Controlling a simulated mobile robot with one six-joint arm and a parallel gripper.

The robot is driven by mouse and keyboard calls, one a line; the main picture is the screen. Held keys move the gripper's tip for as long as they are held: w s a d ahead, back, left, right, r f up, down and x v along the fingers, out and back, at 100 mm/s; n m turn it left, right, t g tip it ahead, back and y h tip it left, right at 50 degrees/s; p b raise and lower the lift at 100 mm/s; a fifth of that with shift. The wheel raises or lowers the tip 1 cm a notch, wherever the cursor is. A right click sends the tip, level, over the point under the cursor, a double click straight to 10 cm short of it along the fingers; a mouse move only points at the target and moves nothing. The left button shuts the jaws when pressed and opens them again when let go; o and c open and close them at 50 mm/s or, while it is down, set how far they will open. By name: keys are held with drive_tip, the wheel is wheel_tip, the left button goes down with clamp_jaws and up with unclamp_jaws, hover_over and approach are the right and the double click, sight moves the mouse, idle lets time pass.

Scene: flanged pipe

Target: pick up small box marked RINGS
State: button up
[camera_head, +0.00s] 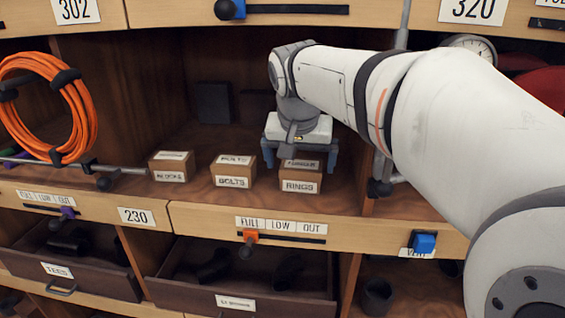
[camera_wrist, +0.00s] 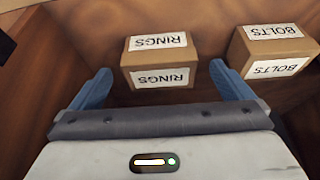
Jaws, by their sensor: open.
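The small brown box marked RINGS (camera_head: 300,180) stands on the shelf, the rightmost of three boxes in the head view. It also shows in the wrist view (camera_wrist: 158,62), upside down, with white labels on its top and front. My gripper (camera_head: 300,160) is open, with its blue fingers over and behind the box in the head view. In the wrist view my gripper (camera_wrist: 158,78) has one finger to each side of the box, with a gap at both sides. My gripper partly covers the box's top in the head view.
The box marked BOLTS (camera_head: 233,172) stands just left of the RINGS box; in the wrist view it (camera_wrist: 274,52) is close beyond the right finger. Another box (camera_head: 172,167) stands further left. An orange cable coil (camera_head: 75,110) hangs at the far left. A wooden divider stands right of my gripper.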

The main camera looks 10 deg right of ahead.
sight(302, 165)
drive_tip(key=shift+w+d, duration=0.25)
drive_tip(key=shift+w, duration=0.2)
drive_tip(key=x, duration=0.5)
drive_tip(key=shift+w+d, duration=0.1)
drive_tip(key=shift+w, duration=0.25)
drive_tip(key=c, duration=1)
drive_tip(key=shift+c, duration=0.5)
drive_tip(key=shift+r, duration=0.15)
